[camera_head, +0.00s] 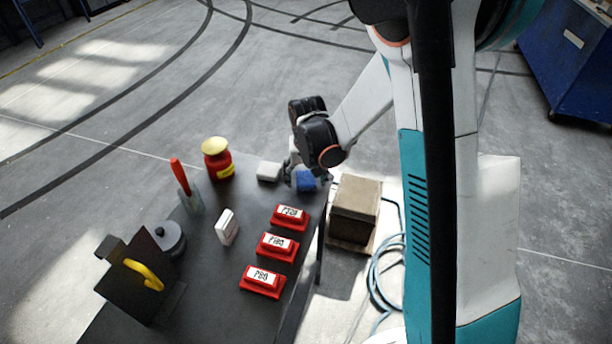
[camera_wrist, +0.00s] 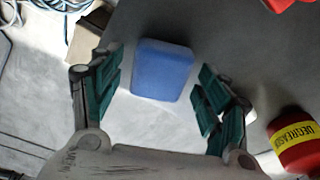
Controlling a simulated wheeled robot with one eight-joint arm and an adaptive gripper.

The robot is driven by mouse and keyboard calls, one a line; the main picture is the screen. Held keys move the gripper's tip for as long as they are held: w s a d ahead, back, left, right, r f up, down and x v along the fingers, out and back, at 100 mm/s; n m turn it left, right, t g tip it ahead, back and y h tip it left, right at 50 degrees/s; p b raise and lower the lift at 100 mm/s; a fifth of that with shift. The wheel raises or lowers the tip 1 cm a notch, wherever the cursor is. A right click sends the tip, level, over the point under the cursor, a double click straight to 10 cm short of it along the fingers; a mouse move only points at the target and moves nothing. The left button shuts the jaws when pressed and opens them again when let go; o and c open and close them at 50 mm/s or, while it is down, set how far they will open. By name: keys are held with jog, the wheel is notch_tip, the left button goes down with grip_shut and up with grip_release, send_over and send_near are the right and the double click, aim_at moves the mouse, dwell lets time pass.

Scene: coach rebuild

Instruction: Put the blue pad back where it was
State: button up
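The blue pad (camera_head: 306,182) lies at the far right corner of the dark table (camera_head: 205,270). My gripper (camera_head: 304,172) is just above and beside it, partly covering it in the head view. In the wrist view the blue pad (camera_wrist: 162,68) shows between the green-lined fingers of my gripper (camera_wrist: 158,92). The fingers are spread, with a gap visible on both sides of the pad. Whether the fingertips are down at the pad's height is hard to tell. Three red blocks (camera_head: 277,246) with white labels, marked P80, P180 and one less clear, stand in a row along the table's right side.
A grey-white pad (camera_head: 268,171) lies left of the blue one. A white block (camera_head: 227,227) stands mid-table. A cardboard box (camera_head: 355,208) is right of the table.

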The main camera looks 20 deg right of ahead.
aim_at(307, 183)
jog(key=s+r+t+p, duration=0.1)
jog(key=s+r, duration=0.3)
jog(key=r, duration=0.4)
jog(key=s+r+n+p, duration=0.1)
jog(key=s+r+p, duration=0.15)
jog(key=r, duration=0.45)
jog(key=s+r+t+p, duration=0.1)
jog(key=s+r, duration=0.3)
jog(key=r, duration=0.4)
jog(key=s+r+n+t, duration=0.1)
jog(key=s+r+t, duration=0.2)
jog(key=s, duration=0.9)
jog(key=shift+r+n, duration=0.2)
jog(key=shift+n, duration=0.1)
